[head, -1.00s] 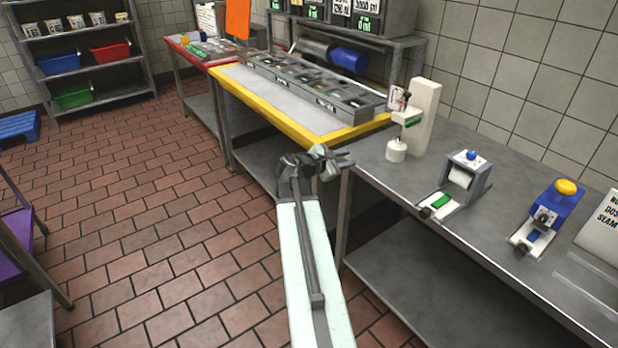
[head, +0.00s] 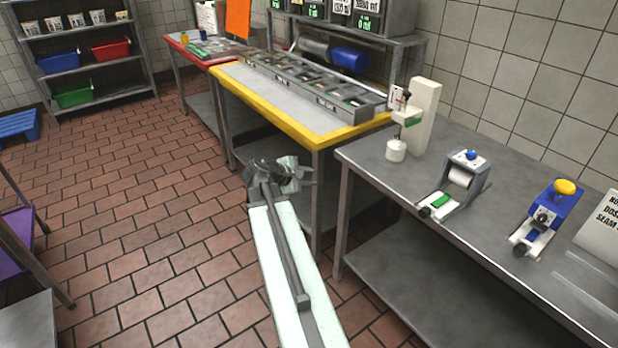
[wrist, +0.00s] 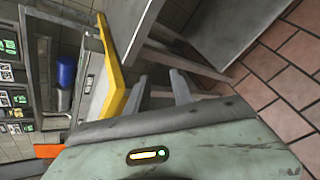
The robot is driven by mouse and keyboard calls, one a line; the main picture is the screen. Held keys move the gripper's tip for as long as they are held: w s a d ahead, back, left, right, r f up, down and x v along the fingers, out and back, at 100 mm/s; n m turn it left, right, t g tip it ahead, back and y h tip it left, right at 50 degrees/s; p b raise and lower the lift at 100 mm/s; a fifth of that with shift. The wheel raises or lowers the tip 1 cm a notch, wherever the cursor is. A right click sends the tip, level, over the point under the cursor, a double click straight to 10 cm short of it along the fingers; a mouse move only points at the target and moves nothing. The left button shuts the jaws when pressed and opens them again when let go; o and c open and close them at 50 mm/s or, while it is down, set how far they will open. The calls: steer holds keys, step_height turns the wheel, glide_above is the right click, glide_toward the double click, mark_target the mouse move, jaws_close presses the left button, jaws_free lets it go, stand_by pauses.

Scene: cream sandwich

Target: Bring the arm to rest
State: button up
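My gripper (head: 308,176) is at the end of my pale green arm (head: 283,255) in the head view. It hangs over the floor in front of the yellow-edged table (head: 315,134), left of that table's near corner leg. In the wrist view my gripper (wrist: 160,88) shows two grey fingers apart, with nothing between them. The yellow table edge (wrist: 115,70) shows beyond the fingers, tilted in that view.
A grey steel bench (head: 385,190) with several small devices stands to the right. The red-edged table (head: 205,58) and a shelf (head: 85,60) with bins are farther back. A purple-shelved rack (head: 18,240) is at left. The tiled floor (head: 140,210) is clear between.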

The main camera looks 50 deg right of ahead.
steer(key=w+a+r+n+t+y+p, duration=0.15)
steer(key=w+a, duration=0.25)
steer(key=a, duration=0.4)
steer(key=w+a+t+y+p, duration=0.1)
steer(key=w+a+p, duration=0.2)
steer(key=w+a, duration=0.35)
steer(key=w+a+r+n+t+y+p, duration=0.1)
steer(key=w+a+p, duration=0.15)
steer(key=a, duration=0.65)
steer(key=s+a+f+m+g+y, duration=0.1)
steer(key=s+a+f+m+y, duration=0.1)
steer(key=a, duration=1.1)
steer(key=s+a+f+m+g+y+p, duration=0.1)
steer(key=s+a+f+m+y, duration=0.2)
steer(key=a, duration=1.1)
steer(key=s+m+y, duration=0.1)
steer(key=m+y, duration=0.2)
steer(key=m, duration=0.1)
steer(key=shift+s+g, duration=0.2)
steer(key=shift+g, duration=0.15)
steer(key=shift+d+f, duration=0.1)
